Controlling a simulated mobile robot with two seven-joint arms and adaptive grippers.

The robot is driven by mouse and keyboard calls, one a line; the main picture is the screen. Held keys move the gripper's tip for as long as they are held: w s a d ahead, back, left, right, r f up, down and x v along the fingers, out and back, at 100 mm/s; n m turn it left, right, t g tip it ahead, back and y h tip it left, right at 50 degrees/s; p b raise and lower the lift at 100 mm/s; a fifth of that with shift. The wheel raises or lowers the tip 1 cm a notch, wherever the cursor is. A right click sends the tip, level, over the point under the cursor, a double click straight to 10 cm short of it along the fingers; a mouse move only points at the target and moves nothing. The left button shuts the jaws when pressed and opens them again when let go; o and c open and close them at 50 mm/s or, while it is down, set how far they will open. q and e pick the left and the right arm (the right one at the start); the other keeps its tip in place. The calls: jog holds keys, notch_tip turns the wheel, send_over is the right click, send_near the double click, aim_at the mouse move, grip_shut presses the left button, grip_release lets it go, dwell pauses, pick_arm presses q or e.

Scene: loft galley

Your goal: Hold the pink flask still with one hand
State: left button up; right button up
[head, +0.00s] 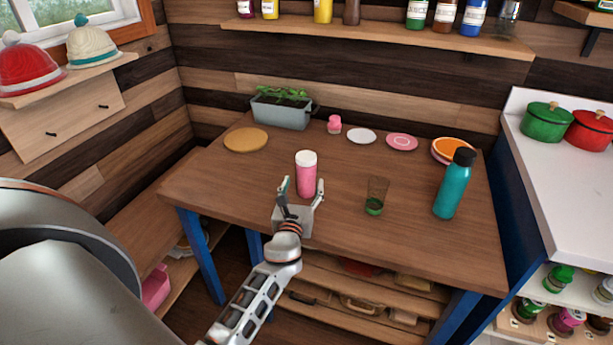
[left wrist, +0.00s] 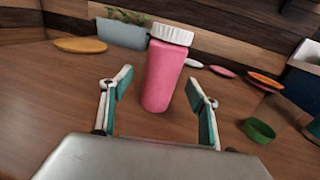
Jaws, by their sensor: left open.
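The pink flask (head: 306,180) with a white lid stands upright on the wooden table (head: 230,195). My left gripper (head: 299,186) is open and faces the flask from the front edge of the table. Its two fingers also show in the left wrist view (left wrist: 160,88), apart and with nothing held between them. I cannot tell whether a finger touches the flask. My right gripper is not in view.
A glass with a green base (head: 376,196) and a teal bottle (head: 454,184) stand right of the flask. Behind are a planter (head: 282,110), a small pink jar (head: 334,125), small plates (head: 402,142) and a round wooden board (head: 246,140). The table left of the flask is clear.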

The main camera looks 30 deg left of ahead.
aim_at(305, 183)
pick_arm(q)
jog(key=x, duration=0.3)
jog(key=shift+w+f, duration=0.2)
jog(key=shift+w, duration=0.2)
jog(key=shift+w+a, duration=0.15)
jog(key=shift+w, duration=0.05)
jog(key=c, duration=1.3)
jog(key=shift+w+r, duration=0.1)
jog(key=shift+c, duration=0.2)
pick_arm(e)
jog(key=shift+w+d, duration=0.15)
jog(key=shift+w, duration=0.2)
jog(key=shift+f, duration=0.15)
